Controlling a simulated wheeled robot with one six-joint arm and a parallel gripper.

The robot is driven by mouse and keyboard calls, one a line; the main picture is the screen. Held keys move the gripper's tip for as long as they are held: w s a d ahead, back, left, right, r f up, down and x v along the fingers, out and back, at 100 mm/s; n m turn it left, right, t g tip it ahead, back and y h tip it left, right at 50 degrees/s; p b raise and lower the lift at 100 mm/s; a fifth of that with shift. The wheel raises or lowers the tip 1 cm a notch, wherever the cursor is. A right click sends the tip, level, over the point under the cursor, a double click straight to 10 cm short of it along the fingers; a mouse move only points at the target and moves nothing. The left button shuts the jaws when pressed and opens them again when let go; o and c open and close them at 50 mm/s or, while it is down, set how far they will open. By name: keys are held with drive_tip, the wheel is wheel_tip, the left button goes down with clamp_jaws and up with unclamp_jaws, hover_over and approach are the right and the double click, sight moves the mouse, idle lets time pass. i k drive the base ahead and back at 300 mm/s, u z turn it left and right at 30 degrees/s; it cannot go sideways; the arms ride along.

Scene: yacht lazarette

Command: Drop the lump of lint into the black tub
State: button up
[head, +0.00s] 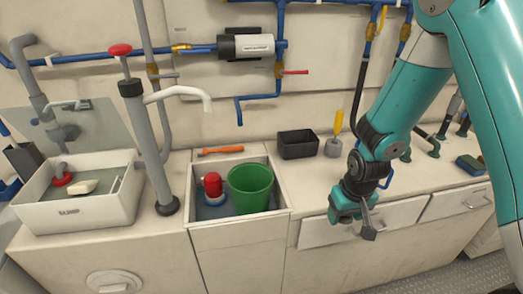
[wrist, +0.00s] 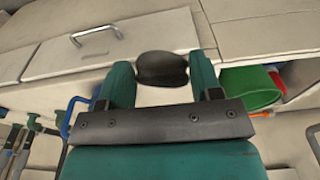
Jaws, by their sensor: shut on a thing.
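The lump of lint (head: 369,234) is a small dark grey clump at the tip of my gripper (head: 356,214). In the wrist view the lump (wrist: 162,68) sits between the two teal fingers of my gripper (wrist: 161,78), which is shut on it. My gripper hangs in front of the counter's drawer fronts, to the right of the black tub and lower in the picture. The black tub (head: 298,150) is a small open rectangular box on the counter, near the back wall. The tub is not visible in the wrist view.
A sunken bin left of the tub holds a green bucket (head: 250,188) and a red-topped item (head: 213,187). A yellow-handled tool (head: 337,127) stands just right of the tub. An orange-handled tool (head: 220,150) lies behind the bin. Bare counter lies in front of the tub.

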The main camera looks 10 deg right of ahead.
sight(300, 155)
drive_tip(key=u, duration=0.05)
drive_tip(key=i, duration=1)
